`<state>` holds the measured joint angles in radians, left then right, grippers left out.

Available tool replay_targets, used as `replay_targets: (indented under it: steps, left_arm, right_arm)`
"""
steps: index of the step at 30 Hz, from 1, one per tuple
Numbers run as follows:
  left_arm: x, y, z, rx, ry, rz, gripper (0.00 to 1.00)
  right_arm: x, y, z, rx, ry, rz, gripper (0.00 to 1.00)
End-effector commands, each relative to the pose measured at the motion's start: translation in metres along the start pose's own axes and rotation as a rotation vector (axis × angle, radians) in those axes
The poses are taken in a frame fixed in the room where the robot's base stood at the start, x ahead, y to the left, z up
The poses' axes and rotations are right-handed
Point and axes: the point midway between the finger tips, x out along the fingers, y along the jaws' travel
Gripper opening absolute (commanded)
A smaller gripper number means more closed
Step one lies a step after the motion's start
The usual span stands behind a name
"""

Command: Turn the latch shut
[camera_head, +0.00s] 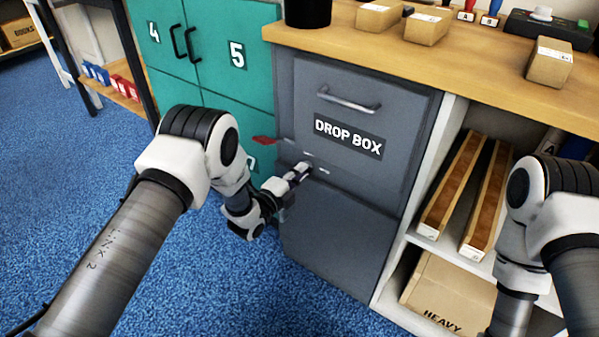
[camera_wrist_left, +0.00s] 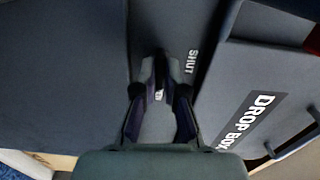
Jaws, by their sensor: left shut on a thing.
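The grey drop box (camera_head: 360,115) has a bar handle (camera_head: 348,99) and a "DROP BOX" label on its upper door. My left gripper (camera_head: 304,168) is at the lower left of that door, against the box front. In the left wrist view, my left gripper (camera_wrist_left: 160,75) is shut on the latch (camera_wrist_left: 159,95), and only a small pale bit of it shows between the fingers. The word "SHUT" (camera_wrist_left: 191,62) is printed just right of the fingertips. The fingers hide most of the latch, so its angle cannot be told. My right gripper is out of view.
Green lockers (camera_head: 220,50) stand left of the drop box. A wooden worktop (camera_head: 455,60) with small cartons (camera_head: 427,25) lies above it. Open shelves (camera_head: 395,300) with long boxes and a "HEAVY" carton (camera_head: 445,290) stand to the right. Blue carpet on the left is clear.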

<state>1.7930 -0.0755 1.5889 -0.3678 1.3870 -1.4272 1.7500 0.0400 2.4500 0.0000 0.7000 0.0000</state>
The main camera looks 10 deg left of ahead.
Motion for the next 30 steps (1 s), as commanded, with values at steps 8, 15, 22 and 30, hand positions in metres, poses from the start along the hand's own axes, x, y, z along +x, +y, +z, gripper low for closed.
replay_targets:
  steps: [8,15,22,30]
  left_arm:
    - [0.0,-0.001,0.0,-0.168,0.0,0.001,0.0]
    - [0.0,-0.001,0.0,-0.387,0.0,0.002,0.0]
    - [0.0,-0.001,0.0,-0.606,-0.001,0.002,0.0]
    - [-0.001,-0.001,0.0,-0.863,-0.001,0.002,0.0]
  right_arm:
    - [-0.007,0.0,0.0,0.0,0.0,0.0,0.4]
    - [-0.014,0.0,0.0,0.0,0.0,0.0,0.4]
    - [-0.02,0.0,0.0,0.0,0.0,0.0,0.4]
    - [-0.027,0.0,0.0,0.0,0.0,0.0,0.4]
